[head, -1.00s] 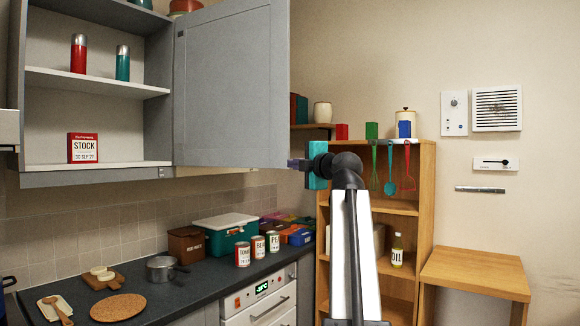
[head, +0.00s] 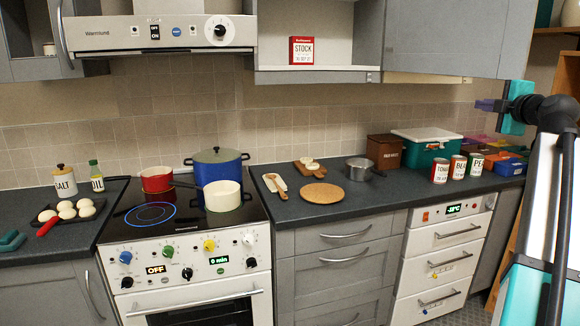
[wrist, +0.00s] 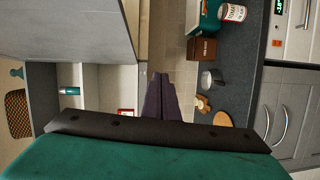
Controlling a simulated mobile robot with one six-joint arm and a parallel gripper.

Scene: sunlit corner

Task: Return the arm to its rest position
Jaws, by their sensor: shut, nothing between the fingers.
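In the wrist view the fingers (wrist: 160,97) lie together, shut and empty. My black and white arm stands upright below the teal gripper body, partly cut off by the right edge of the picture.
The open wall cabinet holds a red stock box (head: 301,50). On the counter stand a brown box (head: 384,152), a teal crate with a white lid (head: 424,149), several cans, and a grey saucepan (head: 359,169). The hob holds a blue pot (head: 218,170).

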